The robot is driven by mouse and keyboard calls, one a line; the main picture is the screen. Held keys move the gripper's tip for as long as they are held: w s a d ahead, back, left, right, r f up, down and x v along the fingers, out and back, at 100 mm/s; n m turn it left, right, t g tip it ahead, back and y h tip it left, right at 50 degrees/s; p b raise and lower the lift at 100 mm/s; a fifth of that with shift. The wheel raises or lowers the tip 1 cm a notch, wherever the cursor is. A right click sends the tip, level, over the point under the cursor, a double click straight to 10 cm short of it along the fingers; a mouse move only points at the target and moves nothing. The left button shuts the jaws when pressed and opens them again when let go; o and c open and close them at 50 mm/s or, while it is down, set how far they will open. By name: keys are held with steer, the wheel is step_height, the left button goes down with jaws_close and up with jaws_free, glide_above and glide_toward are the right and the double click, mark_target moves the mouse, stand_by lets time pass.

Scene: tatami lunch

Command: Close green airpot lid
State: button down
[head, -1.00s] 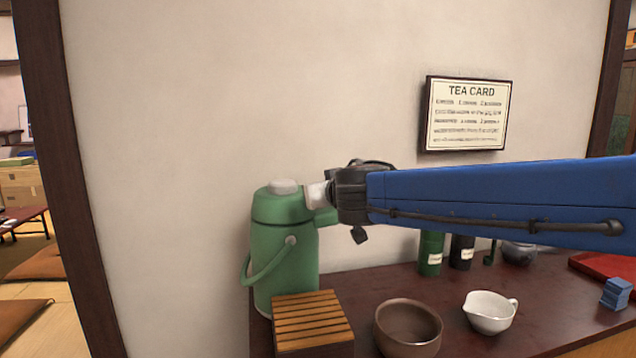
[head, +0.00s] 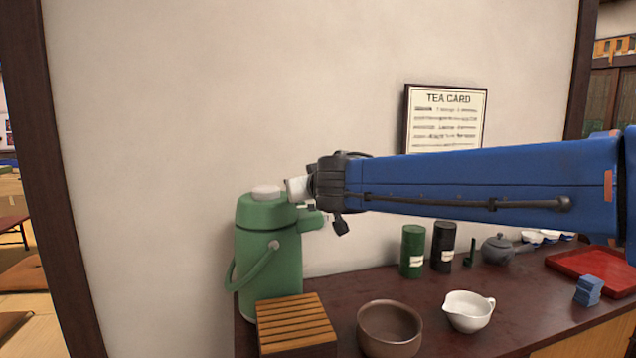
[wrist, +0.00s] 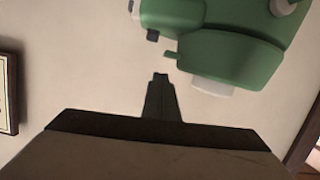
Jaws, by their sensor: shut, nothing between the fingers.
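The green airpot (head: 268,260) stands upright at the left end of the dark counter, its carrying handle hanging at the side. Its green lid (head: 262,210), with a pale button (head: 266,190) on top, looks down on the body in the head view; whether it is fully closed I cannot tell. The lid also shows in the wrist view (wrist: 228,60), top edge downward. My gripper (wrist: 160,78) is shut and empty, its dark fingers pointing toward the airpot. In the head view my gripper (head: 298,188) is just right of the lid, above the spout, apparently not touching it.
A slatted wooden box (head: 297,322) stands in front of the airpot. A brown bowl (head: 389,330), a white pitcher (head: 468,312), a green canister (head: 412,252) and a black canister (head: 443,247) are to the right. The wall (head: 220,90) is close behind.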

steer(key=shift+s+d+r, duration=0.1)
steer(key=shift+s+r, duration=0.1)
steer(key=shift+r, duration=0.25)
steer(key=shift+s+r, duration=0.15)
steer(key=shift+r, duration=0.3)
steer(key=v, duration=0.8)
steer(key=s+d+f+m+g+h, duration=0.25)
steer(key=s+d+f, duration=0.25)
steer(key=d+f, duration=0.55)
steer(key=s+d+f+m+g+h, duration=0.1)
steer(key=s+d+f+g+h, duration=0.15)
steer(key=s+d+f, duration=0.75)
steer(key=s+d+f+g+y, duration=0.1)
steer(key=s+d+f+g, duration=0.3)
steer(key=s+f, duration=0.9)
steer(key=d, duration=0.3)
steer(key=shift+s+m+g, duration=0.35)
steer(key=shift+s+g, duration=0.05)
steer(key=shift+d, duration=0.15)
